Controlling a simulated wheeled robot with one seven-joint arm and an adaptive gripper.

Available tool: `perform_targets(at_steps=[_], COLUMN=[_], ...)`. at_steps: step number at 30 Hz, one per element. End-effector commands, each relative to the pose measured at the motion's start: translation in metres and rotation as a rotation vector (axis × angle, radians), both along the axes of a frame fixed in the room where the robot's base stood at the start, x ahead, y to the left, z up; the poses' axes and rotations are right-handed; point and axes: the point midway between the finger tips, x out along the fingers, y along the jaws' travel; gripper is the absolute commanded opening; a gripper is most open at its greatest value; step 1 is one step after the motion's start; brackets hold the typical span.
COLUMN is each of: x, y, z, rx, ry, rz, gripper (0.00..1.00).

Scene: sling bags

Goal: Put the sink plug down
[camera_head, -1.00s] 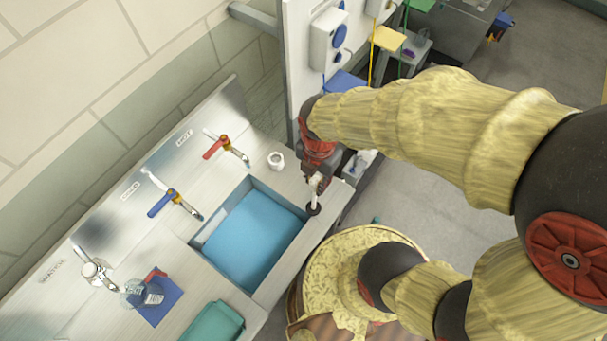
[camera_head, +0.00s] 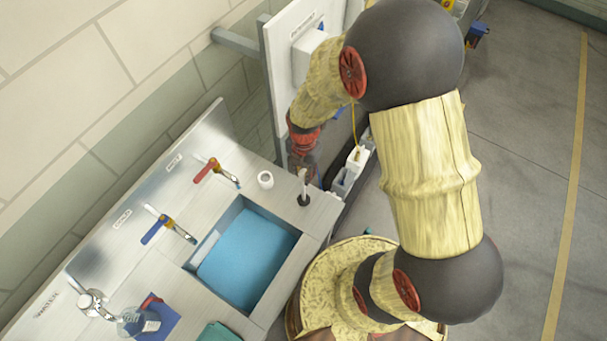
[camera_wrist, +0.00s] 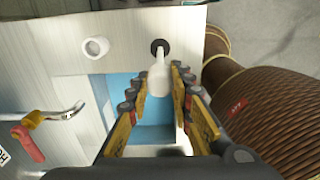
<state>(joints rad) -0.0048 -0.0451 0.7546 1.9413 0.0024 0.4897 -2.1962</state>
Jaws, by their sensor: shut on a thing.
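The sink plug (camera_head: 304,200) has a black disc and a long white handle. It is upright over the counter end, right of the blue-lined sink basin (camera_head: 245,258). My gripper (camera_head: 304,174) is shut on the handle's upper part. In the wrist view the fingers (camera_wrist: 159,88) close around the white handle (camera_wrist: 160,72), with the black disc (camera_wrist: 158,46) beyond it. I cannot tell whether the disc touches the counter.
A small white cup (camera_head: 265,180) stands on the counter (camera_head: 290,212) left of the plug. Lever taps (camera_head: 215,170) line the back. A white wall panel (camera_head: 285,70) rises behind my gripper. The counter's right edge is close to the plug.

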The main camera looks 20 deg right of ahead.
Motion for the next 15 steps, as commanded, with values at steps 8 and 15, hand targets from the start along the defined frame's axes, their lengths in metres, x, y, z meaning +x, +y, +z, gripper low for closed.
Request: perform_targets(at_steps=[8,15], x=[0.008,0.008], y=[-0.003,-0.003], z=[-0.015,-0.041], rx=[0.0,0.0], ry=[0.003,0.001], rz=[0.0,0.0], gripper=[0.0,0.0])
